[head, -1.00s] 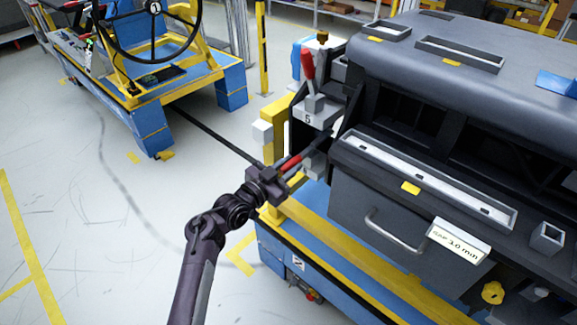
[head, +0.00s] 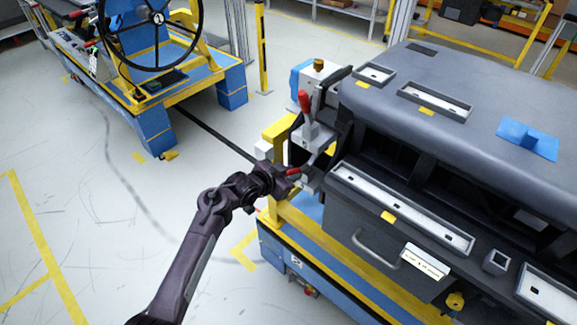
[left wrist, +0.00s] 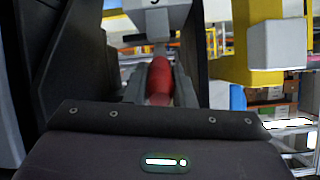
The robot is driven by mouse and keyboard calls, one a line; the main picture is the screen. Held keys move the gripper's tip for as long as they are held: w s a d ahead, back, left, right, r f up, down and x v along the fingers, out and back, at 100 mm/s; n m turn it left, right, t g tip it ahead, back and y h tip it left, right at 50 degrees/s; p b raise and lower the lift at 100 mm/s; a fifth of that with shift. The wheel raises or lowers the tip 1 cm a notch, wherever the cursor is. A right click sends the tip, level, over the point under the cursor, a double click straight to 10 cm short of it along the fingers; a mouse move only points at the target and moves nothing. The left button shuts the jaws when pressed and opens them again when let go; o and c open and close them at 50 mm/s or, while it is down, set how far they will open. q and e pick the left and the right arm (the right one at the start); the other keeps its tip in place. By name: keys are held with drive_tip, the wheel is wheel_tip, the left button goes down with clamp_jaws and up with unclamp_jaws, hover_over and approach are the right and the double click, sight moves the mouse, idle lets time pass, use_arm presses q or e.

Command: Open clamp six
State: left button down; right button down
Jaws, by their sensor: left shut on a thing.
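My left gripper (head: 285,174) is shut on the red handle (head: 294,171) of the lower clamp at the left end of the dashboard module (head: 430,100). In the left wrist view this red handle (left wrist: 159,78) stands between the two grey fingers. Its dark lever runs from the grip toward the clamp body, which is mostly hidden. No number is readable on this lower clamp. Just above it is another clamp (head: 311,133) with an upright red handle (head: 305,101); its label, partly cut off in the left wrist view, looks like a 5. My right gripper is not in view.
The module sits on a blue and yellow cart (head: 335,262). A yellow post with a white block (head: 263,150) stands close beside my gripper. A second cart with a steering wheel (head: 150,30) is at the back left. The floor at left is clear.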

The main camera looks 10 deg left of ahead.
use_arm(q)
drive_tip(key=shift+w+d+r+g+y+p, duration=0.1)
drive_tip(key=shift+w+r+g+y+p, duration=0.2)
drive_tip(key=shift+r+g+p, duration=0.4)
drive_tip(key=shift+f, duration=0.15)
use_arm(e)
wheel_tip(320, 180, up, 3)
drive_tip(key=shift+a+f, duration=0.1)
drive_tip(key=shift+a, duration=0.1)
use_arm(q)
drive_tip(key=c, duration=1.2)
unclamp_jaws()
drive_tip(key=shift+d, duration=0.1)
drive_tip(key=shift+c, duration=0.2)
drive_tip(key=v, duration=0.7)
drive_tip(key=shift+s, duration=0.3)
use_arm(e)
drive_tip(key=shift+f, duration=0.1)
